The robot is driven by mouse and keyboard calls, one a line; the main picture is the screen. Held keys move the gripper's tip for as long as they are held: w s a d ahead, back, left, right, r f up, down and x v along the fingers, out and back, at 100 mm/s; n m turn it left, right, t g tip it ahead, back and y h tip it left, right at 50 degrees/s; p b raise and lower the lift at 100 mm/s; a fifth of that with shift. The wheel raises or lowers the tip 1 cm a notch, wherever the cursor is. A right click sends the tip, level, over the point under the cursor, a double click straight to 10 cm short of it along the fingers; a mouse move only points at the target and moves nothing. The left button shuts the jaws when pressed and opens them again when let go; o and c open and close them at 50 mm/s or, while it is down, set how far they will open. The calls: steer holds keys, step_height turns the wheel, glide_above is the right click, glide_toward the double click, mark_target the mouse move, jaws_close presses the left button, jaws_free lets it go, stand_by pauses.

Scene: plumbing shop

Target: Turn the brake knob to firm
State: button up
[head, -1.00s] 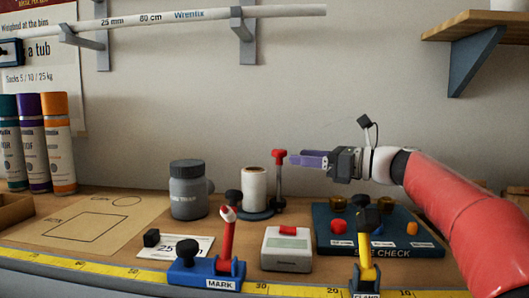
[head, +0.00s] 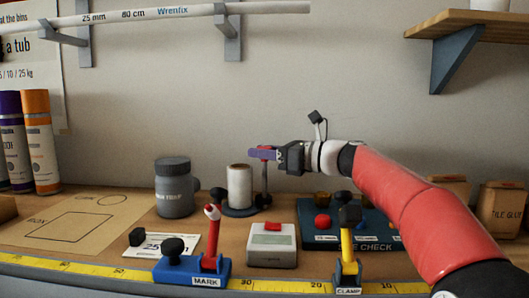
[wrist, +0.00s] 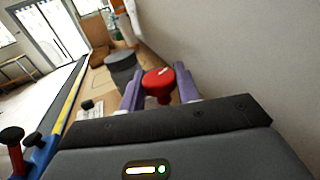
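The red knob (head: 268,149) tops a thin dark post beside the white roll (head: 239,186), which stands on a dark round base. I take this red knob to be the brake knob; no firm marking is legible. My gripper (head: 263,154) reaches in from the right at knob height, and its purple finger partly hides the knob in the head view. In the wrist view, my gripper (wrist: 158,90) is open, with one purple finger on each side of the red knob (wrist: 158,78). Small gaps seem to show beside the knob; contact is unclear.
A grey jar (head: 174,188) stands left of the roll. In front are the blue MARK stand (head: 190,271) with a red lever, a pale box (head: 272,247) with a red top, and the yellow CLAMP lever (head: 346,245). A wall pipe (head: 190,14) hangs above.

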steer(key=c, duration=0.4)
steer(key=p, duration=0.1)
steer(key=g+p, duration=0.1)
steer(key=shift+w+r+n+y+p, duration=0.1)
steer(key=shift+r+n+y+p, duration=0.2)
steer(key=shift+n+p, duration=0.1)
steer(key=shift+f+n+g+p, duration=0.2)
steer(key=shift+n+g+p, duration=0.15)
steer(key=shift+g, duration=0.25)
steer(key=shift+f, duration=0.1)
steer(key=o, duration=0.9)
steer(key=v, duration=0.8)
steer(key=shift+b, duration=0.35)
